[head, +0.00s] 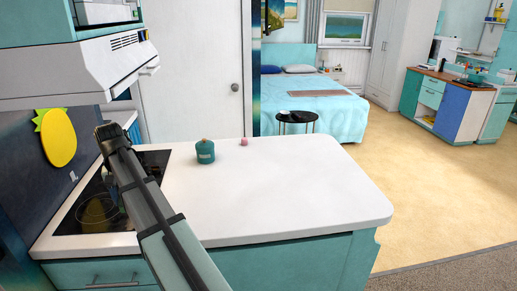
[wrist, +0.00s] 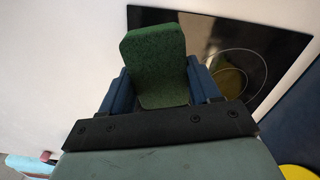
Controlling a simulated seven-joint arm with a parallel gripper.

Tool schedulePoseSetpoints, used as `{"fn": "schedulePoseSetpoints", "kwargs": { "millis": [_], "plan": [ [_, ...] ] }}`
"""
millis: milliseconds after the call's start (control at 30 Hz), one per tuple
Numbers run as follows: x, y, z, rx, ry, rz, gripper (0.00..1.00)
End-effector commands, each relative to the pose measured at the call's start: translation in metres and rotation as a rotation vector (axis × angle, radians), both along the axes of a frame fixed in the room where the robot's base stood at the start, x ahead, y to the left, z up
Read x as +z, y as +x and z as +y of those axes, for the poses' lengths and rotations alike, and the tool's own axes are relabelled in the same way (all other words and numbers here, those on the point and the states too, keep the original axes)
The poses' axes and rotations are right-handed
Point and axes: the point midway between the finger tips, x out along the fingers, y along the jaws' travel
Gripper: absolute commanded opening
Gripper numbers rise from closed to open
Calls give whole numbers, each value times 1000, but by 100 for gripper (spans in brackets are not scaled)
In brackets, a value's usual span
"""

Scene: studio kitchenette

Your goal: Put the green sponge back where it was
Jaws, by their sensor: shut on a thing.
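The green sponge (wrist: 155,65) is between the two blue fingers of my gripper (wrist: 158,85) in the wrist view. My gripper is shut on it. Behind the sponge, the wrist view shows the black cooktop (wrist: 262,50) and white countertop. In the head view my arm reaches to the left end of the counter, over the cooktop (head: 150,160). The sponge and the fingertips are hidden there behind my arm. How high the sponge is above the surface I cannot tell.
A teal lidded jar (head: 205,152) and a small pink cup (head: 244,142) stand at the back of the white countertop (head: 300,190). The counter's middle and right are clear. A range hood (head: 100,65) hangs above the cooktop. A yellow pineapple-shaped piece (head: 58,140) is on the left wall.

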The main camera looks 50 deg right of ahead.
Motion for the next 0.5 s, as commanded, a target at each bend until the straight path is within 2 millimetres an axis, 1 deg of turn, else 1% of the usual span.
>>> {"fn": "schedulePoseSetpoints", "kwargs": {
  "millis": [33, 267, 400, 467, 500],
  "plan": [
    [2, 2, -20, -34, 0, 0, 29],
    [5, 0, -97, -157, 0, 0, 29],
    [6, -4, -146, -224, 0, 0, 29],
    [6, -6, -166, -252, 0, 0, 29],
    [6, -8, -181, -271, 0, 0, 29]
  ]
}}
